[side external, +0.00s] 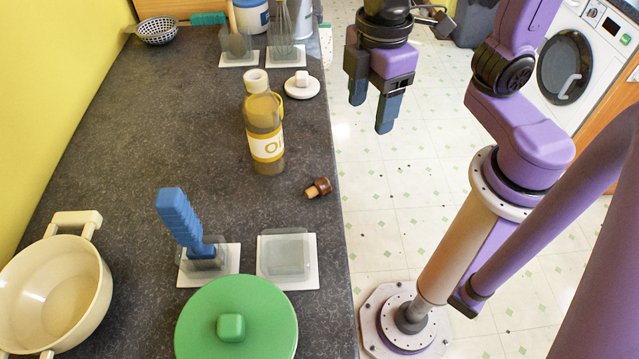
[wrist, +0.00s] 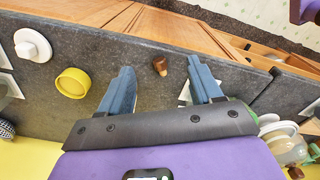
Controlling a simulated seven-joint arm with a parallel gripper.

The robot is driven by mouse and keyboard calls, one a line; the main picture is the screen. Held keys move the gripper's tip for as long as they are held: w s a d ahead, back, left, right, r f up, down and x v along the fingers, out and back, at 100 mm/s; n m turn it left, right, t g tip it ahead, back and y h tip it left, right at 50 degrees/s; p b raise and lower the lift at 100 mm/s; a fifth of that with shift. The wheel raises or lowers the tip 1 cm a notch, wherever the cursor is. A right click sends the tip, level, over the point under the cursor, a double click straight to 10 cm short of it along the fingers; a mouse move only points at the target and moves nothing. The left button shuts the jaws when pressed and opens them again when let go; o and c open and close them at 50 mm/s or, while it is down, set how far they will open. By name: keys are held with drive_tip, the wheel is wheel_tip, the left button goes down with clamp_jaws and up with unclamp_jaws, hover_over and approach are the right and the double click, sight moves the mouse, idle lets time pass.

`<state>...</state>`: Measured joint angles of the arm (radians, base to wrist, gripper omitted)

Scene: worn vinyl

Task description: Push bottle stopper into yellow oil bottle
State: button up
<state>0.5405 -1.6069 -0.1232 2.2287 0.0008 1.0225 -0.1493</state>
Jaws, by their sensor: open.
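The oil bottle (side external: 264,135) stands upright on the dark counter, with yellow oil, a label and a pale neck. What looks like its top shows as a yellow ring (wrist: 73,83) at the left of the wrist view. The bottle stopper (side external: 318,188), brown with a lighter plug, lies on its side near the counter's right edge, in front and right of the bottle, apart from it. My gripper (side external: 371,115) is open and empty, raised beyond that edge. In the wrist view the stopper (wrist: 160,66) appears between the blue fingertips, some distance beyond them.
A white knobbed lid (side external: 302,86) lies behind the bottle. A blue-handled tool (side external: 180,220) in a holder, an empty holder (side external: 287,256), a green lid (side external: 237,318) and a cream pot (side external: 52,292) are in front. The counter around the stopper is clear.

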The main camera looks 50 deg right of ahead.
drive_tip(key=w+a+r+n, duration=0.1)
drive_tip(key=w+a+r, duration=0.1)
drive_tip(key=w+a, duration=0.4)
hover_over(317, 184)
wheel_tip(317, 184, down, 12)
drive_tip(key=shift+w+d+f, duration=0.1)
drive_tip(key=shift+w+f, duration=0.05)
drive_tip(key=shift+f, duration=0.1)
drive_tip(key=shift+s+f, duration=0.2)
drive_tip(key=shift+f, duration=2.4)
drive_tip(key=c, duration=1.1)
